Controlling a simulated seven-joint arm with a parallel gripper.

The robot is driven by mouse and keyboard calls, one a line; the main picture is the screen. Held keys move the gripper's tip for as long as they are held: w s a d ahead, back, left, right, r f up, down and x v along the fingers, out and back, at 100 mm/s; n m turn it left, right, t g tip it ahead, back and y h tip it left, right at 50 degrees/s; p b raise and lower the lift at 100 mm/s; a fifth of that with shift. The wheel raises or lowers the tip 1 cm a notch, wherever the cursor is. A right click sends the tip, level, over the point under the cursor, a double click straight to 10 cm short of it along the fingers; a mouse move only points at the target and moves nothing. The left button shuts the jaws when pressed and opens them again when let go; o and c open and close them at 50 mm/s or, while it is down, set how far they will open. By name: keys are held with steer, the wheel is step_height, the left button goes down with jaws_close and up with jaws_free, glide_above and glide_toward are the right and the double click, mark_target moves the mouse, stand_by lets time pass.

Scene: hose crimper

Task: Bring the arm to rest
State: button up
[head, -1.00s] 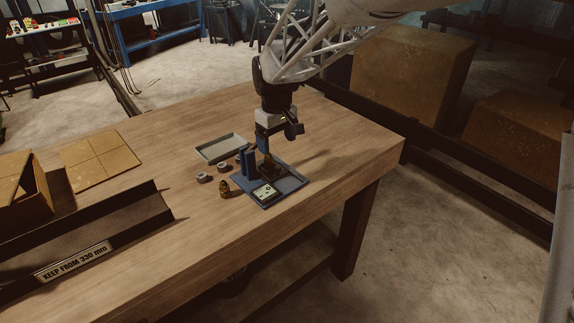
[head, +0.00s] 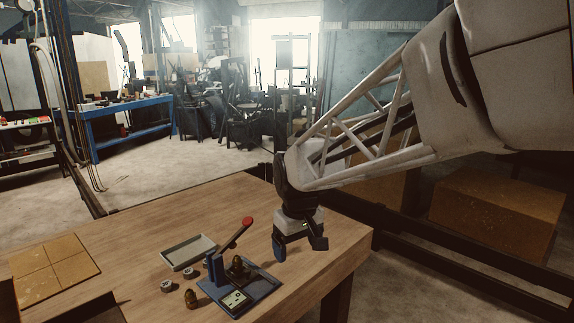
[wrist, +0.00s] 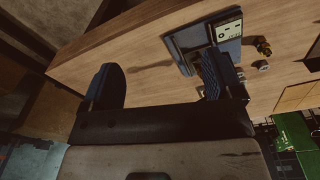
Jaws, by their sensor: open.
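My gripper (head: 299,248) hangs above the right part of the workbench, to the right of the crimper and apart from it. Its two fingers are spread with nothing between them; the wrist view also shows the gripper (wrist: 160,86) open and empty. The hose crimper stands on a blue base plate (head: 262,290) near the bench's front edge. Its lever (head: 235,236) slants up to the right and ends in a red knob (head: 248,222). In the wrist view, one finger partly covers the crimper, whose base plate (wrist: 178,43) shows beyond it.
A shallow grey tray (head: 201,243) lies behind the crimper. Several small metal rings (head: 166,286) and a brass fitting (head: 190,299) stand to its left. A tan tiled board (head: 55,268) lies at far left. The bench (head: 340,246) around my gripper is clear.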

steer(key=s+d+m+t, duration=0.1)
steer(key=s+d+m, duration=0.2)
steer(key=s+d, duration=0.5)
steer(key=s+d+m, duration=0.3)
steer(key=s+d, duration=0.5)
steer(key=s, duration=0.7)
steer(key=shift+s+f+t, duration=0.2)
steer(key=shift+s+t, duration=0.2)
steer(key=shift+d, duration=0.1)
steer(key=shift+w+m, duration=0.2)
steer(key=shift+m, duration=0.1)
steer(key=c, duration=0.7)
steer(key=shift+w+a+f+m+g+y, duration=0.15)
steer(key=shift+w+a+f+m+y, duration=0.7)
steer(key=shift+w+a+m, duration=3.35)
steer(key=shift+w+a+f+m+g+y, duration=0.35)
steer(key=shift+w+a+f+m, duration=0.9)
steer(key=shift+w+a+m, duration=2.9)
steer(key=shift+w+a+f+m+y, duration=0.95)
steer(key=shift+w+a+m, duration=1.5)
steer(key=shift+w+a, duration=3.45)
steer(key=shift+c, duration=0.2)
